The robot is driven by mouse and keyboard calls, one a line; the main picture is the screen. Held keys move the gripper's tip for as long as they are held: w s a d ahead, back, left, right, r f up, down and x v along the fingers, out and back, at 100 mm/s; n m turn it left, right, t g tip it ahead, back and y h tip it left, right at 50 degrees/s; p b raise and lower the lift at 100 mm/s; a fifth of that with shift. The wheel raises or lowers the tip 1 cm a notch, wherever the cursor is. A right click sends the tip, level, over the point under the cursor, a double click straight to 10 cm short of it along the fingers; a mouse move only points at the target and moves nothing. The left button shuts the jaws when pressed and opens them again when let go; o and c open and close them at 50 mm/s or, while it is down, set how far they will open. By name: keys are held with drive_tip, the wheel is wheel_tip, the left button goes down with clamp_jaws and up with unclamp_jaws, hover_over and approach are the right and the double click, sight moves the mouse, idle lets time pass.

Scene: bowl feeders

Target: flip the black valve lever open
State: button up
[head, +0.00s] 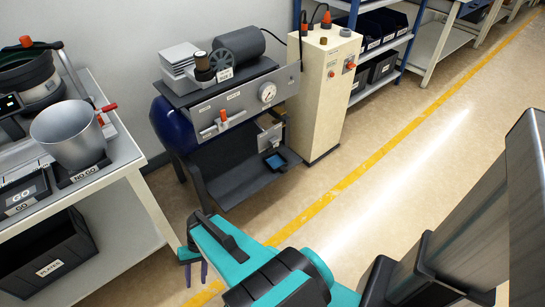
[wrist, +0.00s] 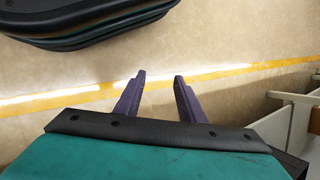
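My gripper (head: 196,272) hangs low over the floor in front of the bench, in the lower middle of the head view. In the wrist view its two purple fingers (wrist: 160,78) stand apart with nothing between them. The compressor stand (head: 240,100) is beyond it, with a grey front panel (head: 245,99) carrying a round gauge (head: 268,93) and a small red-orange fitting (head: 223,116). I cannot make out a black valve lever for certain; the panel details are too small. My gripper is well apart from the panel.
A bench (head: 128,160) at left holds a metal bowl (head: 68,135) and a red-handled part (head: 106,107), with a black crate (head: 45,262) below. A cream cabinet (head: 322,95) stands right of the compressor. The floor with its yellow line (head: 345,182) is open at right.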

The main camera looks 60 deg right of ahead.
drive_tip(key=w+d+f+m+t+y+b, duration=0.1)
drive_tip(key=w+d+f+m+t+b, duration=0.2)
drive_tip(key=w+d, duration=0.35)
drive_tip(key=w+d+r+m+t+b, duration=0.1)
drive_tip(key=w+d+m+t+b, duration=0.2)
drive_tip(key=d, duration=0.5)
drive_tip(key=w+d+m+t+b, duration=0.2)
drive_tip(key=d+t+b, duration=0.25)
drive_tip(key=d, duration=0.35)
drive_tip(key=m+t+h+b, duration=0.85)
drive_tip(key=h+b, duration=0.35)
drive_tip(key=b, duration=0.2)
approach(271, 149)
drive_tip(key=shift+m, duration=0.35)
drive_tip(key=v, duration=0.5)
drive_tip(key=shift+a+r, duration=0.2)
drive_tip(key=shift+r, duration=0.05)
drive_tip(key=shift+w, duration=0.2)
drive_tip(key=b+x, duration=0.2)
drive_tip(key=x, duration=0.3)
drive_tip(key=b+x, duration=0.2)
drive_tip(key=x, duration=0.4)
drive_tip(key=shift+w+d+f, duration=0.15)
drive_tip(key=shift+d+f, duration=0.05)
drive_tip(key=shift+d, duration=0.05)
drive_tip(key=shift+x, duration=1.05)
